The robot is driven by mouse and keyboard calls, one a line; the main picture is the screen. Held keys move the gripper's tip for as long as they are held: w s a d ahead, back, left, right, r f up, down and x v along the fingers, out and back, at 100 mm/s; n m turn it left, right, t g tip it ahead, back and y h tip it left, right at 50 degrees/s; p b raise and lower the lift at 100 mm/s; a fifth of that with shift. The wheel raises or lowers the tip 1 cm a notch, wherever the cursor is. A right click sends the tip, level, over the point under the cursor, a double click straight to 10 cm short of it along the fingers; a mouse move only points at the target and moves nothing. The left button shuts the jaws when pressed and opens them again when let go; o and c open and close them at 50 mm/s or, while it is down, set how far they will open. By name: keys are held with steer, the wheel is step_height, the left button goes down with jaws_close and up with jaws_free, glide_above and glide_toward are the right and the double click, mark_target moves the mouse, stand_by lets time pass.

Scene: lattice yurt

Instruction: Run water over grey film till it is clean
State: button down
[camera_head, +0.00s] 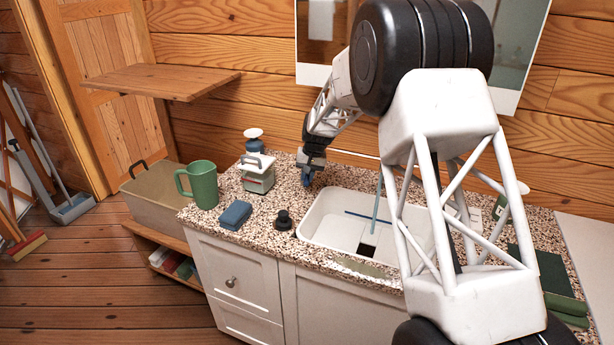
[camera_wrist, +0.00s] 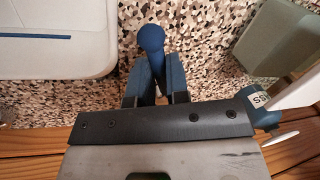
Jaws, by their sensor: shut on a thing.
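My gripper (camera_head: 308,174) is at the back left of the white sink (camera_head: 318,222), low over the speckled counter. In the wrist view its fingers (camera_wrist: 153,78) are closed around a blue round-headed handle (camera_wrist: 150,38), probably a tap lever. My arm hides the sink's right side and any spout.
A blue line (camera_head: 370,214) crosses the basin. A mirror hangs behind.

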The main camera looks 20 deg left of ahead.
steer(key=shift+a, duration=0.1)
steer(key=shift+s+a+m, duration=0.15)
steer(key=shift+a+m, duration=0.15)
steer(key=shift+m, duration=0.35)
steer(key=shift+s+a+m, duration=0.1)
steer(key=shift+a+m, duration=0.15)
steer(key=shift+m, duration=0.4)
steer(key=shift+a+m+t, duration=0.4)
steer(key=shift+a+m, duration=0.15)
steer(key=shift+m, duration=0.65)
steer(key=c, duration=1.1)
jaws_free()
step_height(320, 180, up, 8)
steer(key=d, duration=0.1)
steer(key=shift+d+f, duration=0.2)
steer(key=shift+d, duration=0.05)
